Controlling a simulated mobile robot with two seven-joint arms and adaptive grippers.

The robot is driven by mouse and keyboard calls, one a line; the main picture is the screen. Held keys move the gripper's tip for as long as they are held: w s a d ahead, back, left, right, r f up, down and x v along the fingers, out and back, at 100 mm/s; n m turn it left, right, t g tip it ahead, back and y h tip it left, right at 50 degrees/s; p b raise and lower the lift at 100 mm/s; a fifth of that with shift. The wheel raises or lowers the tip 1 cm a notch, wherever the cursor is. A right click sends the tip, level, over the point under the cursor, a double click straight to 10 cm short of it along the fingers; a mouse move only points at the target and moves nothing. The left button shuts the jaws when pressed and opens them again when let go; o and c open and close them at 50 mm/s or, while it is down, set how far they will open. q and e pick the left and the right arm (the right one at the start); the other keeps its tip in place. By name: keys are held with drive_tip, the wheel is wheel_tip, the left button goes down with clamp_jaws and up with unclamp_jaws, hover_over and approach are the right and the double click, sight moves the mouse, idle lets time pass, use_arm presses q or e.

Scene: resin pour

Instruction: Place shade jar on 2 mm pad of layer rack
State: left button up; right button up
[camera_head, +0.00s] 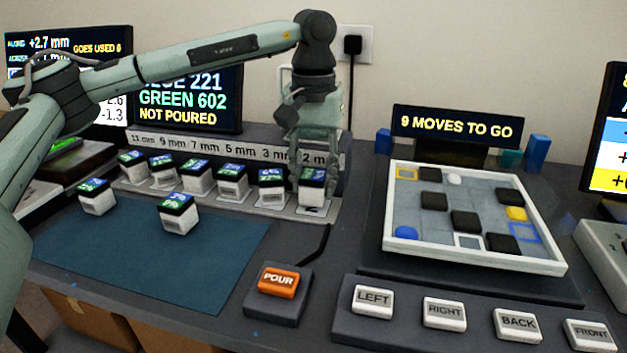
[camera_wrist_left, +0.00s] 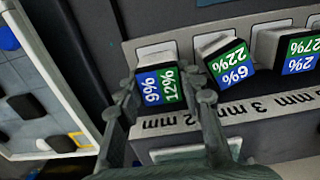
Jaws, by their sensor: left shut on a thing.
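The shade jar (camera_head: 311,189) is a small white block-like jar with a dark top and a blue and green label. My left gripper (camera_head: 309,168) points down and is shut on it at the right end of the layer rack (camera_head: 345,187). In the left wrist view the gripper (camera_wrist_left: 168,90) has a finger on each side of the jar (camera_wrist_left: 160,88), whose label reads 9% and 12%. The jar is at the 2 mm pad (camera_wrist_left: 157,50), by the "2 mm" mark. I cannot tell whether it touches the pad. My right gripper is not in view.
Several similar jars stand along the rack, the nearest (camera_head: 271,188) close beside the held one. Two more jars (camera_head: 178,213) (camera_head: 95,197) sit on the blue mat (camera_head: 130,250). An orange POUR button (camera_head: 279,282) and a white-framed tile tray (camera_head: 470,256) lie in front and right.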

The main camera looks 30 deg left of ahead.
use_arm(q)
drive_tip(key=shift+f, duration=0.5)
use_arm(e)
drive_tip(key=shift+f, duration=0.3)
use_arm(q)
drive_tip(key=shift+f, duration=0.15)
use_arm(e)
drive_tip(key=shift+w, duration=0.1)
